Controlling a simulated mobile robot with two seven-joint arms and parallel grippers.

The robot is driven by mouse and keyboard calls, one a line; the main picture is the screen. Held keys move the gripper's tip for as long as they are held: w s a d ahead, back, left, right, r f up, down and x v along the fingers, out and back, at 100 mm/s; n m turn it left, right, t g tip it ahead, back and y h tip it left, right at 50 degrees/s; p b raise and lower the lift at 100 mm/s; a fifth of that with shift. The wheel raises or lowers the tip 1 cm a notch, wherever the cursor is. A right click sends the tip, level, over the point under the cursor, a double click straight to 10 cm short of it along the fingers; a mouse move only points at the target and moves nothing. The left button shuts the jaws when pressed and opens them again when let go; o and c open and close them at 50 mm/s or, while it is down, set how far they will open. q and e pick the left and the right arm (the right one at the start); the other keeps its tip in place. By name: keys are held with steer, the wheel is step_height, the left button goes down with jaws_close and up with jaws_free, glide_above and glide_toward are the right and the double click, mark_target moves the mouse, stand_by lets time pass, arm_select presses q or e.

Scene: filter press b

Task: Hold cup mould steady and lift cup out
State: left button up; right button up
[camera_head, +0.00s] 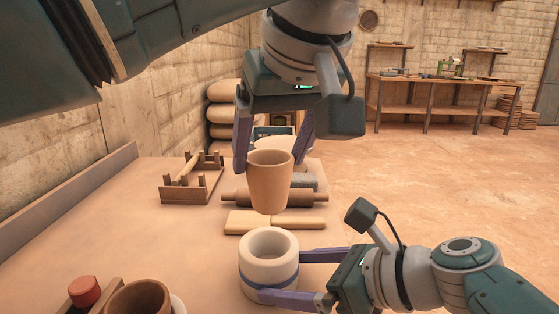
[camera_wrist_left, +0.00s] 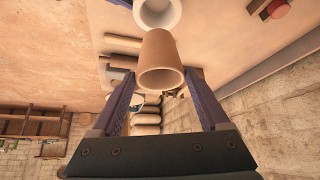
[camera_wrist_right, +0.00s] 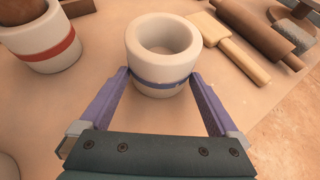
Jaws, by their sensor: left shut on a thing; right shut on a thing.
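The brown clay cup (camera_head: 270,182) is upright in the air above the white cup mould. My left gripper (camera_head: 271,150) is shut on the cup near its rim; the cup also shows between its fingers in the left wrist view (camera_wrist_left: 160,62). The white mould with a blue band (camera_head: 268,265) stands upright on the table, its hollow empty. My right gripper (camera_head: 275,275) is shut around the mould from the right, one finger on each side. In the right wrist view, the mould (camera_wrist_right: 162,52) sits between the fingertips.
A wooden bat (camera_head: 290,221) and a rolling pin (camera_head: 300,196) lie behind the mould. A wooden rack (camera_head: 192,183) stands at the back left. A second mould with a red band (camera_wrist_right: 45,45) stands nearby, with a brown cup (camera_head: 138,297) in it. The table's left middle is clear.

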steer(key=o, duration=0.5)
steer(key=shift+o, duration=0.2)
